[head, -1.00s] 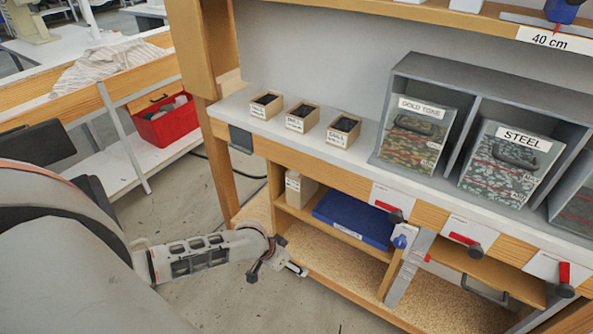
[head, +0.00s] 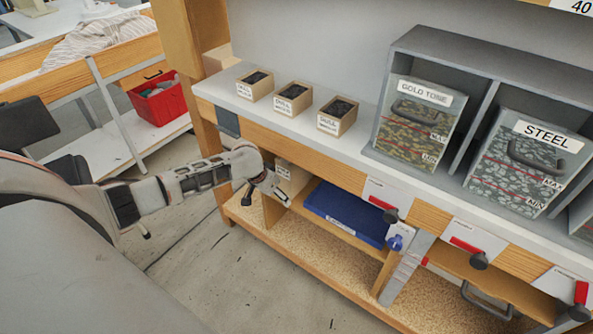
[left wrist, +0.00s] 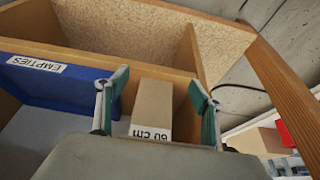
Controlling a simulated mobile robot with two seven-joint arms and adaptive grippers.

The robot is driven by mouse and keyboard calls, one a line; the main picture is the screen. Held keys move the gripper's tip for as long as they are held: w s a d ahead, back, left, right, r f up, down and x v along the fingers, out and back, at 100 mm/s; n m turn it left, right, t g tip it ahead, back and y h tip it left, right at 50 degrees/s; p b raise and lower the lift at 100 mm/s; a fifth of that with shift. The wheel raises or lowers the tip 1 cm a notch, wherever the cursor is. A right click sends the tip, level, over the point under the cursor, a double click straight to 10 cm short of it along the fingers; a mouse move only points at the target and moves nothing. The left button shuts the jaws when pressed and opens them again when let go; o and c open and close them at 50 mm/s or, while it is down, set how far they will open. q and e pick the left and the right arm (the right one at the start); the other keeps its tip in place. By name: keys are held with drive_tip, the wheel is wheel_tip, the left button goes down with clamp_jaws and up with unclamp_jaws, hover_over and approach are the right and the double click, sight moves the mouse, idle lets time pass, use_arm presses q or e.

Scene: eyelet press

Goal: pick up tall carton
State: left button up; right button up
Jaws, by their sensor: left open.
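The tall carton (head: 295,174) is a plain brown box on the left of the shelf under the counter, left of a blue bin. My left gripper (head: 274,190) is in front of it and partly hides it in the head view. In the left wrist view the carton (left wrist: 153,100) shows between the two spread fingers of my left gripper (left wrist: 160,90), with a white label reading "60 cm" upside down. The gripper is open; I cannot tell whether either finger touches the carton. My right gripper is not in view.
The blue bin (head: 345,212), labelled "EMPTIES" in the left wrist view, lies beside the carton. The counter edge (head: 300,147) runs above, with several small boxes on it. A wooden post (head: 190,75) stands to the left. The lower particle-board shelf (head: 330,268) is clear.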

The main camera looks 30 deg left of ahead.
sight(284, 187)
use_arm(q)
drive_tip(key=w+b, duration=0.1)
drive_tip(key=w, duration=0.1)
drive_tip(key=w+b, duration=0.1)
drive_tip(key=w, duration=0.1)
drive_tip(key=shift+w+d+f, duration=0.2)
drive_tip(key=shift+w, duration=0.1)
drive_tip(key=shift+w+f, duration=0.25)
drive_tip(key=shift+f, duration=0.05)
drive_tip(key=shift+w+f+b, duration=0.1)
drive_tip(key=shift+f+b, duration=0.05)
drive_tip(key=shift+b, duration=0.2)
drive_tip(key=shift+w, duration=0.1)
drive_tip(key=shift+r, duration=0.2)
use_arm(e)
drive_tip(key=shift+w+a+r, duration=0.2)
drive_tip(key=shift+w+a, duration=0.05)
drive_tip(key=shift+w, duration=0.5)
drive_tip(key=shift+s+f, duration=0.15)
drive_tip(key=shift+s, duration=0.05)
use_arm(q)
drive_tip(key=shift+f, duration=0.3)
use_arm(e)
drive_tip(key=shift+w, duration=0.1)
use_arm(q)
drive_tip(key=c, duration=1.5)
